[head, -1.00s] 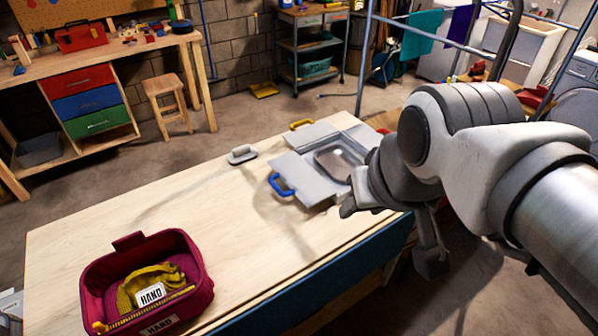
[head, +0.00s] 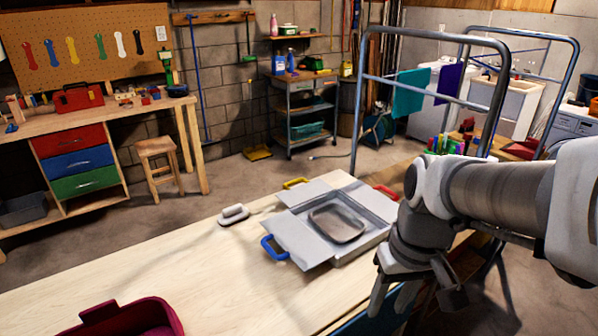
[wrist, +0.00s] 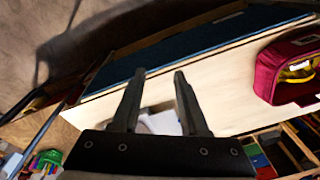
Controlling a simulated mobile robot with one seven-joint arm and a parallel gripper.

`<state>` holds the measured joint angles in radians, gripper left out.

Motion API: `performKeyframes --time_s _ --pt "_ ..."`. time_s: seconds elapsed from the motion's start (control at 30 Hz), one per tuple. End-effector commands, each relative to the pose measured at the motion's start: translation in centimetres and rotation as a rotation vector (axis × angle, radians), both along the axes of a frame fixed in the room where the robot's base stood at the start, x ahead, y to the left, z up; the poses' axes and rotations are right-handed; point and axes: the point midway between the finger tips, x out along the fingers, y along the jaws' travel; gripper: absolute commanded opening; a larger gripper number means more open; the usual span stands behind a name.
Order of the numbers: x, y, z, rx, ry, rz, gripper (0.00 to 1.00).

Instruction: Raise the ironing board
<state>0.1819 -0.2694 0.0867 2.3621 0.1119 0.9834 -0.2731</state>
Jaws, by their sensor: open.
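I cannot make out an ironing board for certain in either view. A long pale wooden top (head: 150,265) with a dark blue side fills the front; its blue side also shows in the wrist view (wrist: 190,50). My gripper (head: 405,302) hangs beside the right end of this top, pointing down. In the wrist view my gripper (wrist: 160,76) is open, with its two fingers apart and nothing held between them. The wooden top and a pale grey thing lie beyond the fingers.
A grey flapped box (head: 338,222) with coloured handles and a small grey block (head: 233,215) lie on the top. A dark red bag (head: 125,318) is at lower left. A metal rack (head: 428,93) with cloths stands behind my arm.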

Motion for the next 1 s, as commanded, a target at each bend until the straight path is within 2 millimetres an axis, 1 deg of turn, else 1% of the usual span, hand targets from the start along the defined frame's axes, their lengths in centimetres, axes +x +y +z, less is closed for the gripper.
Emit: performKeyframes --time_s 0.03,0.27,0.47,0.5,0.67,0.7,0.77,0.8,0.87,1.0 --pt "0.6 -0.4 -2.4 0.018 0.044 0.002 0.44" --pt "3.1 -1.8 -9.2 0.132 0.202 0.036 0.44" --pt "4.8 -3.2 -15.8 0.272 0.313 0.062 0.44" --pt "5.0 -3.4 -17.2 0.305 0.331 0.067 0.44" --pt "6.0 -4.4 -22.8 0.445 0.388 0.083 0.44" --pt "6.1 -4.7 -24.3 0.482 0.399 0.085 0.44" --pt "6.4 -5.1 -26.5 0.541 0.411 0.088 0.44" --pt "6.5 -5.3 -27.9 0.581 0.417 0.091 0.44" --pt "6.7 -5.5 -30.1 0.644 0.423 0.092 0.44" --pt "6.9 -6.2 -35.3 0.792 0.418 0.093 0.44"
